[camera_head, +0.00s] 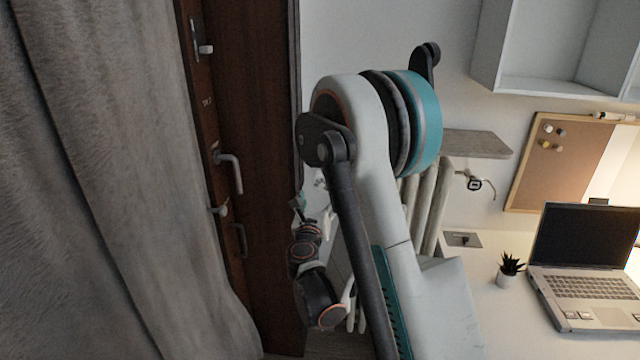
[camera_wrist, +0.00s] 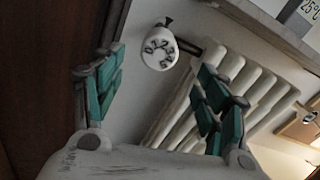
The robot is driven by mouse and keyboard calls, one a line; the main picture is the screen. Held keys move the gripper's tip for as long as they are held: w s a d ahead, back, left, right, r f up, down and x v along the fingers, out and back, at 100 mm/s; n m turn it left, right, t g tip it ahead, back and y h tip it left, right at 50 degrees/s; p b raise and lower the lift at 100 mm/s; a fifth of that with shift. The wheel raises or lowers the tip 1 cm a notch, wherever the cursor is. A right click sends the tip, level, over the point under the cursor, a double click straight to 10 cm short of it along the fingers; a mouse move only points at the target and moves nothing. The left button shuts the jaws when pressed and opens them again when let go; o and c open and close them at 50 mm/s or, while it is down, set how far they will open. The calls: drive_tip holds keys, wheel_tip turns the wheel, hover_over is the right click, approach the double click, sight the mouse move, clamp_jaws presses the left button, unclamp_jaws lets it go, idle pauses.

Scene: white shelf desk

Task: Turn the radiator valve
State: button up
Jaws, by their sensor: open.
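The radiator valve (camera_wrist: 159,50) is a white round knob with dark numbers on its face, in the upper middle of the wrist view. It sits at the upper left of the white ribbed radiator (camera_wrist: 176,118), by a short dark pipe. My gripper (camera_wrist: 161,66) is open and empty, with one teal-padded finger on each side of the picture. The knob shows between and beyond the fingertips, and no contact shows. In the head view my gripper (camera_head: 308,208) is small, low beside the door, and my arm covers most of the radiator (camera_head: 431,208).
A dark wooden door (camera_head: 255,130) with handles and a grey curtain (camera_head: 110,180) stand left. A grey shelf (camera_head: 475,143) juts above the radiator. A white desk (camera_head: 490,320) with a laptop (camera_head: 585,255) and small plant (camera_head: 509,268) is right.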

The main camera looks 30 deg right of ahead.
drive_tip(key=b+x, duration=0.2)
drive_tip(key=x, duration=0.9)
drive_tip(key=shift+w+d, duration=0.2)
drive_tip(key=shift+w, duration=0.05)
drive_tip(key=c, duration=1)
